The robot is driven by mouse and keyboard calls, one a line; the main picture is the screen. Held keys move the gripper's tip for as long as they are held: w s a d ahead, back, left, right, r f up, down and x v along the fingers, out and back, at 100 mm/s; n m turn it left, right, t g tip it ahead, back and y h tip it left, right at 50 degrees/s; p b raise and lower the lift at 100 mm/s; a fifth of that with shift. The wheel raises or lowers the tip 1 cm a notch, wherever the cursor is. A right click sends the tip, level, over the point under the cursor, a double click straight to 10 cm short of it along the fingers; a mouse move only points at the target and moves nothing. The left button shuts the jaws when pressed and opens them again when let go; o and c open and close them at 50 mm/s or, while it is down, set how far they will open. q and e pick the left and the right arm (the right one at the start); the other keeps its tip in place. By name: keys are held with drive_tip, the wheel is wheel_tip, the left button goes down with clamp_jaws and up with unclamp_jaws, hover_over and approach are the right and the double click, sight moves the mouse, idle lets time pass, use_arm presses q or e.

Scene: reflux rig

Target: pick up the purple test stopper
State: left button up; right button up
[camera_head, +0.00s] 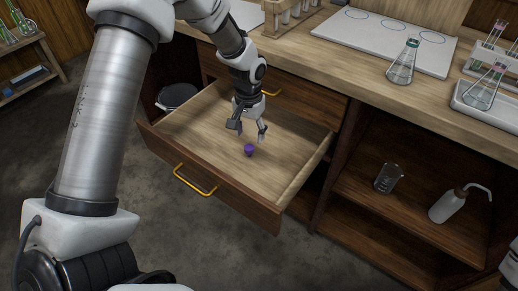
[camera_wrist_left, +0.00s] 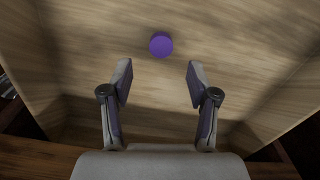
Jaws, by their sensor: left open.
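The purple test stopper (camera_head: 249,150) lies on the bare floor of the open wooden drawer (camera_head: 290,170). My left gripper (camera_head: 248,134) is inside the drawer's outline, just above and beyond the stopper in the head view. Its two fingers are spread with nothing between them. In the left wrist view the stopper (camera_wrist_left: 161,45) shows as a round purple disc, ahead of the open fingertips (camera_wrist_left: 159,80) and roughly centred between them. The fingers do not touch it. My right gripper is not clearly shown; only a piece of an arm appears at the lower right edge of the head view.
The drawer's front has a yellow handle (camera_head: 194,182), and its side walls stand around the gripper. The counter (camera_head: 340,70) above holds a flask (camera_head: 403,63) and a white tray (camera_head: 490,103). A beaker (camera_head: 388,178) and a wash bottle (camera_head: 448,206) stand on the shelf at right.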

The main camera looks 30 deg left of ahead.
sight(249, 147)
use_arm(q)
drive_tip(key=shift+s+f, duration=0.45)
drive_tip(key=shift+f, duration=0.4)
drive_tip(key=f+b, duration=0.1)
drive_tip(key=f, duration=0.4)
drive_tip(key=shift+w+f+b, duration=0.1)
drive_tip(key=shift+w+b, duration=0.1)
drive_tip(key=shift+b, duration=0.15)
drive_tip(key=c, duration=0.9)
